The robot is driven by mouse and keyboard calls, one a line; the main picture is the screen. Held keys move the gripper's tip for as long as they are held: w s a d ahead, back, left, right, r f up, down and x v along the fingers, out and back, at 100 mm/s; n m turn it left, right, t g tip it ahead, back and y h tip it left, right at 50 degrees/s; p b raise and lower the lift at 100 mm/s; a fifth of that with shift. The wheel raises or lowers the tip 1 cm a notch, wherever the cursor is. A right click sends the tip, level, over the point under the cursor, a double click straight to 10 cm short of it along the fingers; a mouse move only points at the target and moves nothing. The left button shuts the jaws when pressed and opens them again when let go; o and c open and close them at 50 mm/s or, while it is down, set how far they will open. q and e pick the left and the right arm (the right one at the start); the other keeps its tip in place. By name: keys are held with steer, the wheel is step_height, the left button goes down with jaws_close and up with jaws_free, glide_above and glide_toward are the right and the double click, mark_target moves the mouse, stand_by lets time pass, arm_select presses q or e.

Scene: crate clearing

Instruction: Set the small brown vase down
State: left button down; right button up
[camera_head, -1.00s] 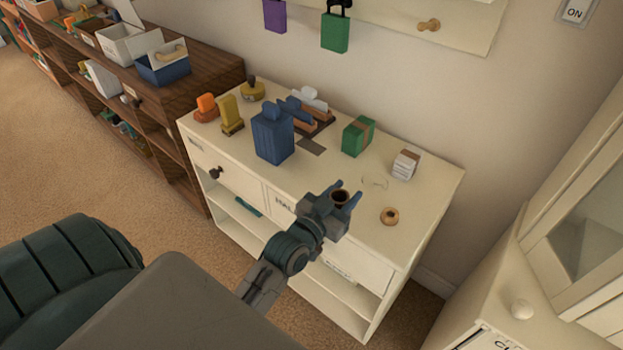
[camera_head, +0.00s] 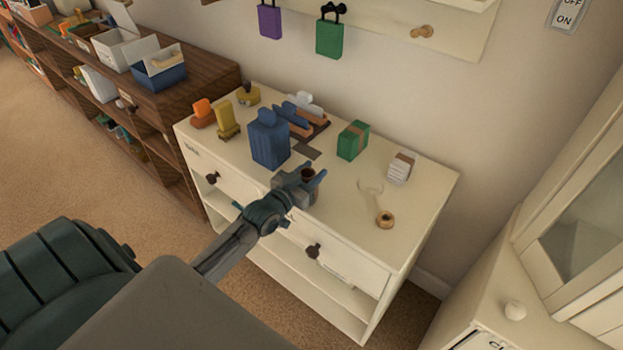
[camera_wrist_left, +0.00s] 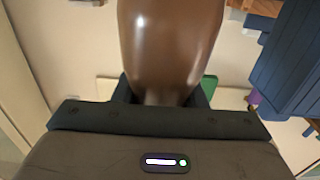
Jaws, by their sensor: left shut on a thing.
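The small brown vase (camera_head: 308,174) is between the fingers of my left gripper (camera_head: 311,179), which is shut on it. In the head view only its dark rim and mouth show; the gripper hides the rest. In the left wrist view the glossy brown vase (camera_wrist_left: 170,45) fills the upper middle between the jaws. The gripper is over the front part of the white cabinet top (camera_head: 340,215), just right of the blue box. I cannot tell whether the vase touches the surface. My right gripper is not in view.
The blue box (camera_head: 268,145) stands close left of my gripper. Bare top lies between the gripper and the ring. A wall is behind.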

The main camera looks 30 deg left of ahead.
arm_select(q)
steer(key=shift+f, duration=0.35)
steer(key=shift+d+r, duration=0.1)
steer(key=c, duration=0.9)
jaws_free()
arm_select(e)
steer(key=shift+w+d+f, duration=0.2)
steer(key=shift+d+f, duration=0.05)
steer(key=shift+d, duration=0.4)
